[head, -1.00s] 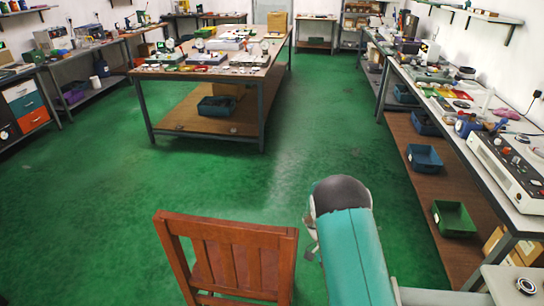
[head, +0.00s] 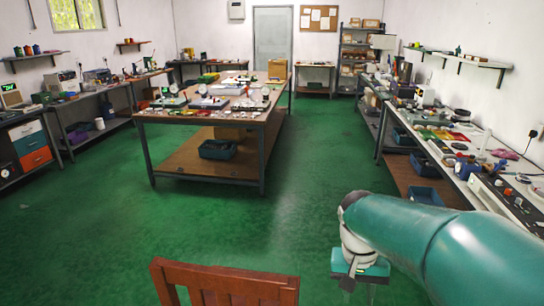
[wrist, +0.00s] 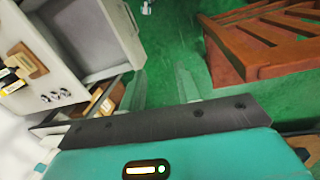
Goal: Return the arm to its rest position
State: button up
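My teal arm reaches in from the lower right of the head view, and my gripper (head: 357,284) hangs below its grey wrist, over the green floor. In the wrist view my gripper (wrist: 161,88) has two pale, see-through fingers standing apart, with only floor showing between them. It is open and holds nothing. The wooden chair (head: 225,284) is left of the gripper in the head view, with only its backrest top in sight. The chair (wrist: 265,40) is at the upper right of the wrist view.
A central workbench (head: 187,117) carries several parts, with a bin (head: 217,149) on its lower shelf. A long bench (head: 470,183) runs along the right wall. In the wrist view, a grey surface with small parts (wrist: 50,97) lies at left. Green floor (head: 200,220) is open between.

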jog(key=s+a+r+n+t+y, duration=0.1)
jog(key=s+a+r+n+t, duration=0.1)
jog(key=s+r+t, duration=0.4)
jog(key=shift+s+a+r+n, duration=0.25)
jog(key=shift+s+r+n, duration=0.35)
jog(key=shift+s, duration=1.75)
